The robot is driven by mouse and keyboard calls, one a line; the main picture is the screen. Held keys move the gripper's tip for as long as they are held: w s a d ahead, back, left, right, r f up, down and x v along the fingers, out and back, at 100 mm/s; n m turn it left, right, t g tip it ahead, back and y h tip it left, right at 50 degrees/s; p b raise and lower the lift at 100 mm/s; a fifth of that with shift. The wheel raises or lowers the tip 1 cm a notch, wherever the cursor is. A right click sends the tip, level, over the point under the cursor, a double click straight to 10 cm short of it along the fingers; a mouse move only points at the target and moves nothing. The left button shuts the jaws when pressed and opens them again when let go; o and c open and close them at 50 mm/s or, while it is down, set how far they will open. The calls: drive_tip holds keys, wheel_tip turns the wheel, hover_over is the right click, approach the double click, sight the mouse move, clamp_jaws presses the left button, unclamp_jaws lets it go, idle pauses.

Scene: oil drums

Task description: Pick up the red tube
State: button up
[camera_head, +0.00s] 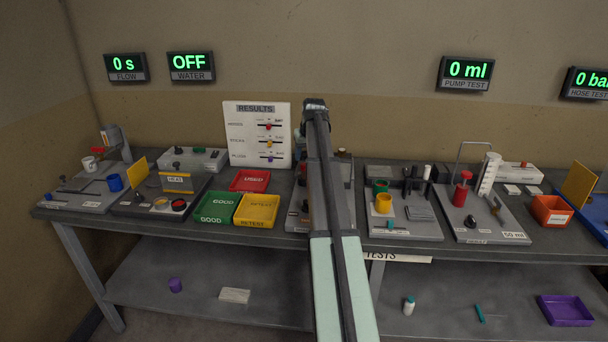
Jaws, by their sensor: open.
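A red upright cylinder (460,194) with a red knob above it stands on the pump test board at the right of the bench. It is the most tube-like red thing I see, but I cannot tell if it is the red tube. A small reddish thing (304,207) shows at the left edge of my arm, mostly hidden. My arm reaches up the middle of the view, across the bench, to a dark joint near the results board. My gripper is hidden behind the arm, so its fingers do not show.
Red (236,184), green (202,215) and yellow (247,222) trays lie left of my arm. The results board (238,148) stands behind them. Test boards with several fittings fill both sides of the bench (365,246). A purple tray (566,301) is on the lower shelf.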

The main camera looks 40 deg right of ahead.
sight(304, 164)
drive_tip(key=shift+x, duration=3.75)
drive_tip(key=shift+w+r, duration=0.1)
drive_tip(key=shift+c, duration=0.2)
clamp_jaws()
